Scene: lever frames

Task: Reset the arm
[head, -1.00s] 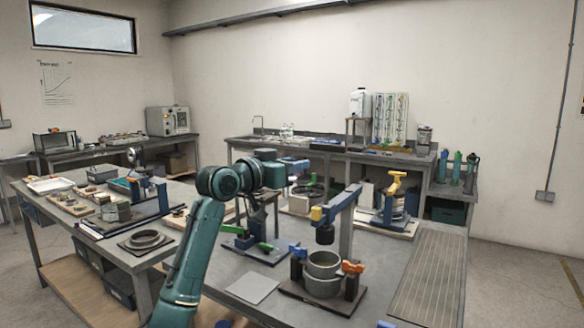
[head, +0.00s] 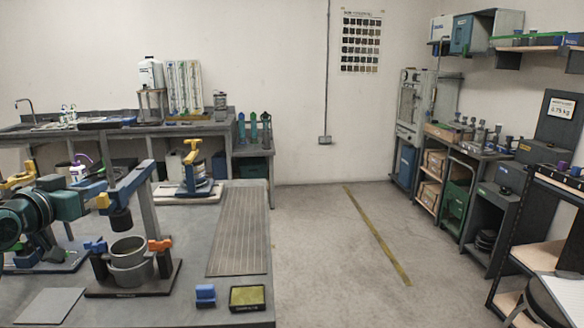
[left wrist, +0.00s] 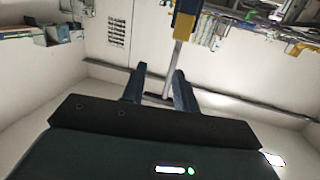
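The lever frame on the bench has a grey post (head: 149,207) and a blue lever arm (head: 128,186) with a yellow end block (head: 102,201). A dark cylinder (head: 121,220) hangs from the lever above stacked grey rings (head: 129,257), which stand on a dark base between blue and orange clamps. My left gripper (head: 91,188) comes in from the left, close to the yellow end in the head view; whether they touch cannot be told. In the left wrist view its two fingers (left wrist: 158,90) stand apart with nothing between them. My right gripper is not in view.
A second frame with a yellow handle (head: 192,151) stands behind. The floor (head: 330,235) to the right is open, with shelves (head: 446,198) beyond.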

